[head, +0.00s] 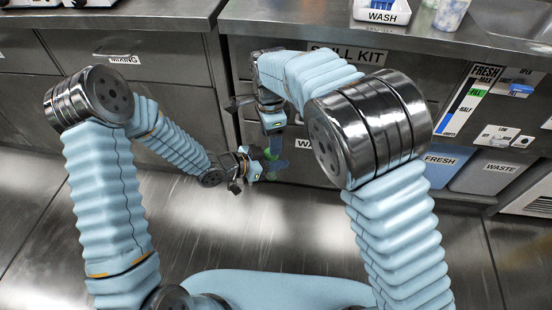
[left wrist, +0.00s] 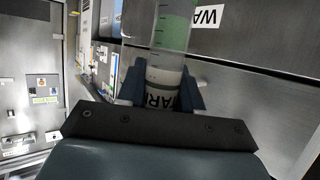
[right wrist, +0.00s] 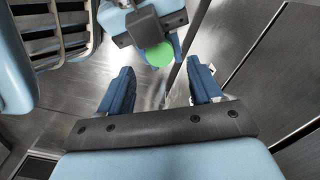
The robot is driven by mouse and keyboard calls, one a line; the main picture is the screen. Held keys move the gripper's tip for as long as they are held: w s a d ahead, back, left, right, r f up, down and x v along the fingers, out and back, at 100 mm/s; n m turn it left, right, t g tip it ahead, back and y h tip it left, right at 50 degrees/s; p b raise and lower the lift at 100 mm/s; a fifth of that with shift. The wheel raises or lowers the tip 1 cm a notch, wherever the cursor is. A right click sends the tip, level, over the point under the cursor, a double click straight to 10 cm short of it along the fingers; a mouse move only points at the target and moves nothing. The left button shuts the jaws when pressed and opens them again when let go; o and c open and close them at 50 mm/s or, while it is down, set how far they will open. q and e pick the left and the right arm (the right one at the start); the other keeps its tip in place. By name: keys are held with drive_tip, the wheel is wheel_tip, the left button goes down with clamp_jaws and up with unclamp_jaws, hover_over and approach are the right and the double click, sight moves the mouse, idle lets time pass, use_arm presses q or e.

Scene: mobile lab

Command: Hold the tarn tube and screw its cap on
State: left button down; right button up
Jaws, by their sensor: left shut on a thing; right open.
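My left gripper (left wrist: 162,85) is shut on the tarn tube (left wrist: 171,38), a clear tube with a dark-lettered label, partly hidden by the fingers. A green part shows higher on the tube. In the right wrist view a round green disc (right wrist: 159,54) shows end-on beside the left gripper; I cannot tell whether it is the cap or the tube's contents. My right gripper (right wrist: 160,70) is open and empty, with the disc between and beyond its fingertips. In the head view the left gripper (head: 264,166) is just below the downward-pointing right gripper (head: 274,140).
The steel counter (head: 280,22) with drawers below runs along the back. A white WASH container (head: 382,12) stands on it. FRESH (head: 444,165) and WASTE (head: 492,170) bins are at the right. The metal floor (head: 225,235) around the grippers is clear.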

drive_tip(key=shift+c, duration=0.3)
wheel_tip(320, 180, up, 4)
drive_tip(key=n, duration=0.3)
drive_tip(key=shift+f+n, duration=0.25)
drive_tip(key=shift+n, duration=0.05)
drive_tip(key=shift+f, duration=4.05)
